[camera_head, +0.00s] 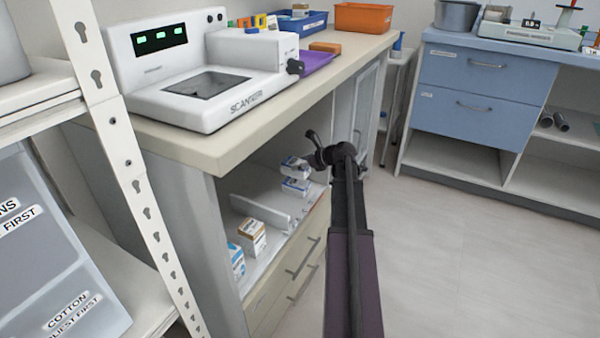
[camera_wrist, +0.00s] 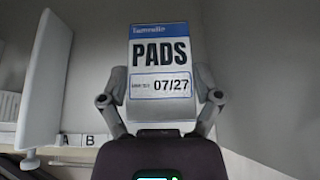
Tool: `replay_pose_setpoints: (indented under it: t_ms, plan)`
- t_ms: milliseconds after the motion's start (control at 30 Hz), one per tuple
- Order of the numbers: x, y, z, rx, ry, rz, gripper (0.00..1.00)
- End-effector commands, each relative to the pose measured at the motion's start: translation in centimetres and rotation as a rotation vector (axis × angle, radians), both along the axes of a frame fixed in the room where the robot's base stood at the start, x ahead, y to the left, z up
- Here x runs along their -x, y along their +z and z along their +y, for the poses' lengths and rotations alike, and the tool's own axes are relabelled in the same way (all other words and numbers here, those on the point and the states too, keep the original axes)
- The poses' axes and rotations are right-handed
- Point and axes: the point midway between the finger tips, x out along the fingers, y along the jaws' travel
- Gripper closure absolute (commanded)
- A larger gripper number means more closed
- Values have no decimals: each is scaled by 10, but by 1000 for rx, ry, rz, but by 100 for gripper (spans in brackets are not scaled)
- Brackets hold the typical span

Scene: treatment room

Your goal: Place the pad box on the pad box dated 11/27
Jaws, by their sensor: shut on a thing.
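My gripper (camera_wrist: 160,88) is shut on a white and blue pad box (camera_wrist: 160,50). Its face reads PADS and 07/27. In the head view my gripper (camera_head: 316,160) reaches into the open shelf (camera_head: 240,187) under the counter, with the held box (camera_head: 292,166) at its tip, slightly tilted. Another white and blue box (camera_head: 295,187) stands on the shelf just below the held one. Whether the two touch I cannot tell. Its date is too small to read, and no box dated 11/27 can be made out. The held box hides what is behind it in the wrist view.
A low white divider (camera_head: 260,211) runs across the shelf. An orange-and-white box (camera_head: 251,236) and a blue-and-white box (camera_head: 236,260) stand in front of it. The counter (camera_head: 190,146) with the scanner (camera_head: 205,85) overhangs the shelf. Shelf labels A and B (camera_wrist: 80,140) show.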

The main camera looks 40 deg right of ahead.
Motion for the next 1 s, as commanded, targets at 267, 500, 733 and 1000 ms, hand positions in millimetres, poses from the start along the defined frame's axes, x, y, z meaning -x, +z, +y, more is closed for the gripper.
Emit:
replay_pose_setpoints:
  t_ms: [267,500,733,1000]
  plan:
    - [0,0,0,0,-1,0,68]
    - [0,-7,-1,0,-1,-1,68]
    - [0,-25,-1,0,-2,-1,68]
    - [1,-36,-2,0,-3,-1,68]
